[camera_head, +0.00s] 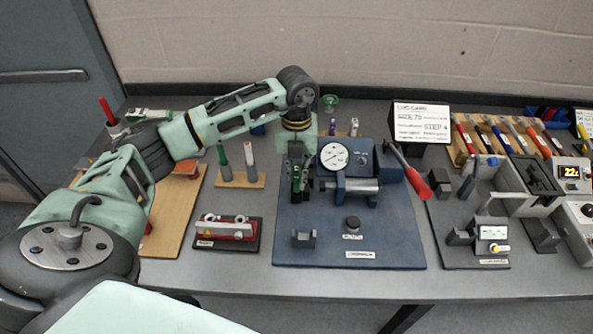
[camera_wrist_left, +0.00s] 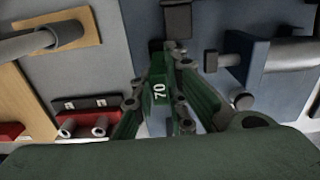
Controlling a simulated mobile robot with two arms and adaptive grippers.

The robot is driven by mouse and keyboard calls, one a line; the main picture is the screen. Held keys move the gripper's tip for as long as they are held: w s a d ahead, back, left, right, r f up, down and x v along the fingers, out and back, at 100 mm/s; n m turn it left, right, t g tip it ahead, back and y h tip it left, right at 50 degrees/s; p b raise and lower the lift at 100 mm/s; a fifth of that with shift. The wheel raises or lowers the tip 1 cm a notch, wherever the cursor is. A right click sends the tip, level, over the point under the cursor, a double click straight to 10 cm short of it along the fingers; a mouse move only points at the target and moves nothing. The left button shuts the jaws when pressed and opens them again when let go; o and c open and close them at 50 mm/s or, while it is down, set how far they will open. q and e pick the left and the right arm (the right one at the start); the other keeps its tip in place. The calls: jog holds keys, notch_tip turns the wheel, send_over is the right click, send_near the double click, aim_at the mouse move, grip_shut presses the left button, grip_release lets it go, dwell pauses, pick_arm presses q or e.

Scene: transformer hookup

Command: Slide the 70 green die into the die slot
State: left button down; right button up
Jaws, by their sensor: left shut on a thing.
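The green die marked 70 (camera_wrist_left: 159,92) is between the fingers of my left gripper (camera_wrist_left: 160,62) in the left wrist view, with its number facing the camera. In the head view my left gripper (camera_head: 298,192) points down, shut on the die, just left of the blue press (camera_head: 358,193) and above its blue base plate (camera_head: 390,235). In that view I cannot clearly tell the die from the fingers. The press has a round gauge, a grey cylinder and a red lever. I cannot make out the die slot for certain. My right gripper is out of view.
A small grey bracket (camera_head: 303,239) and a dark knob (camera_head: 351,224) stand on the base plate's front part. A red fixture (camera_head: 226,232) lies to the left. A wooden stand (camera_head: 240,180) holds upright tools behind it. More equipment fills the right side.

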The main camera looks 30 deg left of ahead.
pick_arm(q)
jog(key=shift+f+b, duration=1.2)
jog(key=shift+f, duration=0.45)
jog(key=c, duration=1.7)
grip_release()
jog(key=shift+r+p, duration=1.75)
jog(key=shift+r, duration=0.8)
jog(key=shift+r, duration=0.1)
notch_tip(320, 180, up, 12)
jog(key=shift+f, duration=0.1)
